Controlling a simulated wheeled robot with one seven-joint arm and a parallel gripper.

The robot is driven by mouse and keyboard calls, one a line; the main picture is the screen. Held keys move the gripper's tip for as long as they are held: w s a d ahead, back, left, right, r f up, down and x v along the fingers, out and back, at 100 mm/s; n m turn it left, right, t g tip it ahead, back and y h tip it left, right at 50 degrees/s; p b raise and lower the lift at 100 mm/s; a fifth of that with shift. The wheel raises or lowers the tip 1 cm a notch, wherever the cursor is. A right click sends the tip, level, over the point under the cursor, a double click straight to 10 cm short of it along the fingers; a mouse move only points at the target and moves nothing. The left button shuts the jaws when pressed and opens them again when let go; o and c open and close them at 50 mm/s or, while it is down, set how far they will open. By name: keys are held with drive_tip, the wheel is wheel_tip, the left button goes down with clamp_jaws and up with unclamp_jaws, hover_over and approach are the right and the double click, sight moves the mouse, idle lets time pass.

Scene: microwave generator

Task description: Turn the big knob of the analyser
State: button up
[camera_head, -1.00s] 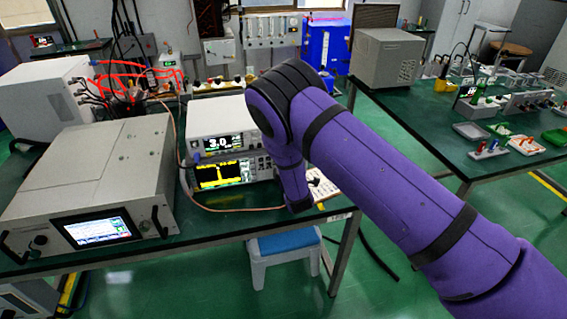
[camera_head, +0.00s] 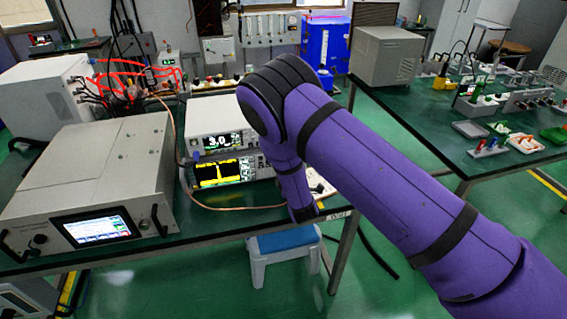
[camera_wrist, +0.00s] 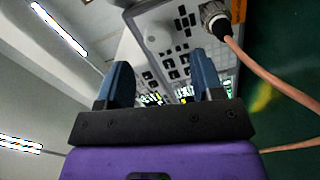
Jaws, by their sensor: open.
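The analyser (camera_head: 222,173), with a bright yellow trace on its screen, sits on the green bench under a second instrument (camera_head: 215,142) reading about 3.0. My purple arm hides the right part of its front in the head view. In the wrist view, its grey front panel (camera_wrist: 183,45) shows dark buttons, and a pale round shape (camera_wrist: 158,38) looks like the big knob. My gripper (camera_wrist: 163,76) is open, with two blue fingers apart and nothing between them. It points at the panel, with the round shape beyond the gap; I see no contact. The head view hides the fingers.
A copper-coloured cable (camera_wrist: 270,75) runs from a metal connector (camera_wrist: 214,18) beside the buttons, close to the right finger in the picture. A large grey instrument (camera_head: 95,175) stands left of the analyser. A blue-topped stool (camera_head: 284,241) is below the bench edge.

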drive_tip(key=v, duration=0.6)
drive_tip(key=shift+s, duration=0.25)
drive_tip(key=shift+d+r, duration=0.1)
